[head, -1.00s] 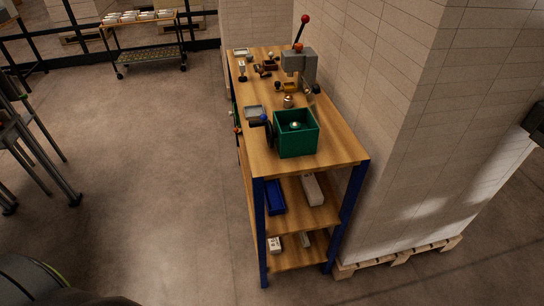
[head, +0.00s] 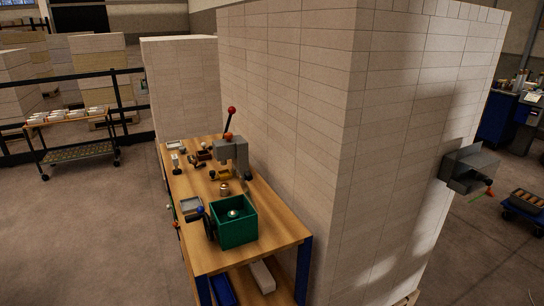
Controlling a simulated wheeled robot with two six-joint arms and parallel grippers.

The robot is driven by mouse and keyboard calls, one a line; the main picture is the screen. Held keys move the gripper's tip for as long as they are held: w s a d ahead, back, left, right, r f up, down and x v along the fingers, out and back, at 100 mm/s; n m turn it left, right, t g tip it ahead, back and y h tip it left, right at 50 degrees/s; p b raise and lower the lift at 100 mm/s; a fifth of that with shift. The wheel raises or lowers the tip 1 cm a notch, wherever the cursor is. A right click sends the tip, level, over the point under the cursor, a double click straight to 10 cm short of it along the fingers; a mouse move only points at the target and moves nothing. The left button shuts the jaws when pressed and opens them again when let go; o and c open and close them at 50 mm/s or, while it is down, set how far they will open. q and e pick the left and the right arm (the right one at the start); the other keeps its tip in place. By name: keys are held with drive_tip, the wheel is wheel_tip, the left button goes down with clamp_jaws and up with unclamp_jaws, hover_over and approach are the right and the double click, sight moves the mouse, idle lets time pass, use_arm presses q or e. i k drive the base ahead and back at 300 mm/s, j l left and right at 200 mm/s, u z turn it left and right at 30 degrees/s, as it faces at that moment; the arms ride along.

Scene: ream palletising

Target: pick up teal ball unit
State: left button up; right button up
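I cannot pick out a teal ball unit for certain. A green open-topped box (head: 233,234) stands at the near end of the wooden workbench (head: 262,241). A small shiny round piece (head: 233,213) shows in its opening; its colour is too small to tell. A dark round part (head: 210,225) and a blue knob (head: 200,210) are at the box's left side. Neither of my grippers is in view.
A grey press (head: 234,155) with a red-knobbed lever stands farther back on the bench. A tall pale stack (head: 330,130) rises close along the bench's right side. A wheeled cart (head: 75,140) stands far left. Open floor (head: 90,235) lies left of the bench.

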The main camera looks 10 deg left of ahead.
sight(232, 215)
drive_tip(key=i+l+u, duration=0.1)
drive_tip(key=l+u, duration=0.65)
drive_tip(key=l, duration=0.2)
drive_tip(key=l+u, duration=0.35)
drive_tip(key=l, duration=0.2)
drive_tip(key=i, duration=0.05)
